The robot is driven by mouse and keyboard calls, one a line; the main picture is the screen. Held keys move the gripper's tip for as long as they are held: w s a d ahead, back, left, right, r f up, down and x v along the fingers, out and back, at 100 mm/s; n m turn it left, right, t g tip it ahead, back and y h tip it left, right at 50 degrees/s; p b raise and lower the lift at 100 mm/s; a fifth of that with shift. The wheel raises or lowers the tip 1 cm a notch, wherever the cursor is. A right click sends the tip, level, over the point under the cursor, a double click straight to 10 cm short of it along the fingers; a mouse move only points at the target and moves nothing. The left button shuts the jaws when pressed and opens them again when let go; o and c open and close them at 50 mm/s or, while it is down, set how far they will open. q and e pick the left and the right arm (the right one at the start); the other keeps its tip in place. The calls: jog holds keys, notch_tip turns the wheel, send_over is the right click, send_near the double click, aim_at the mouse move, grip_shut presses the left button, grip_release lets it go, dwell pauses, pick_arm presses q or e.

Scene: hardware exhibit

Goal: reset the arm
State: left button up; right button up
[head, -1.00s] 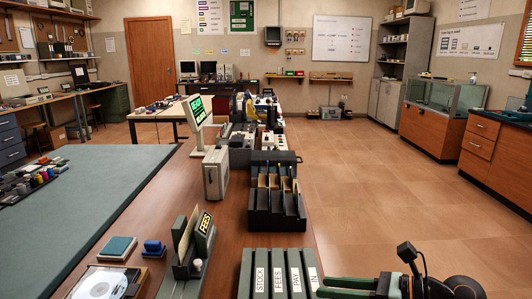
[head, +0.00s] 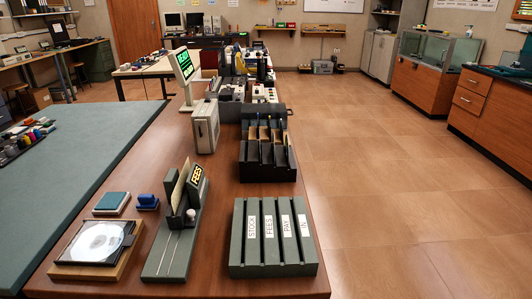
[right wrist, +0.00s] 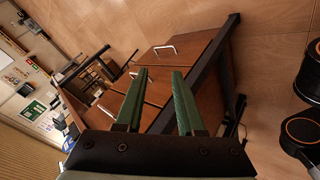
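My right gripper (right wrist: 158,102) shows in the right wrist view, with two green fingers apart and nothing between them. Behind the fingers, that view shows wooden drawers (right wrist: 170,55), a dark beam and the tiled floor, all tilted. Neither gripper shows in the head view now. My left gripper is in none of the current views.
A wooden counter bears a labelled green slotted block (head: 272,238), a FEES stand (head: 178,222), a disc drive (head: 98,241), a black slotted holder (head: 266,158) and a green-screened display (head: 183,65). A grey-green mat (head: 70,190) lies left. The tiled floor (head: 385,190) right is clear.

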jog(key=s+f+m+g, duration=0.1)
jog(key=s+f+m, duration=0.1)
jog(key=s, duration=0.2)
jog(key=w+a+m+t+y, duration=0.15)
jog(key=a+m, duration=0.55)
jog(key=a, duration=1)
pick_arm(q)
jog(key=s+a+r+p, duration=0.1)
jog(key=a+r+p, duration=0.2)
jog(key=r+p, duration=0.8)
jog(key=p, duration=0.4)
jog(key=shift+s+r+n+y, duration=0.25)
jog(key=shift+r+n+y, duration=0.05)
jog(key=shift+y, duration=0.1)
pick_arm(e)
notch_tip(320, 180, up, 12)
jog(key=s+d+m, duration=0.1)
jog(key=d, duration=0.1)
jog(key=shift+s+d+h, duration=0.3)
jog(key=shift+s+h, duration=0.05)
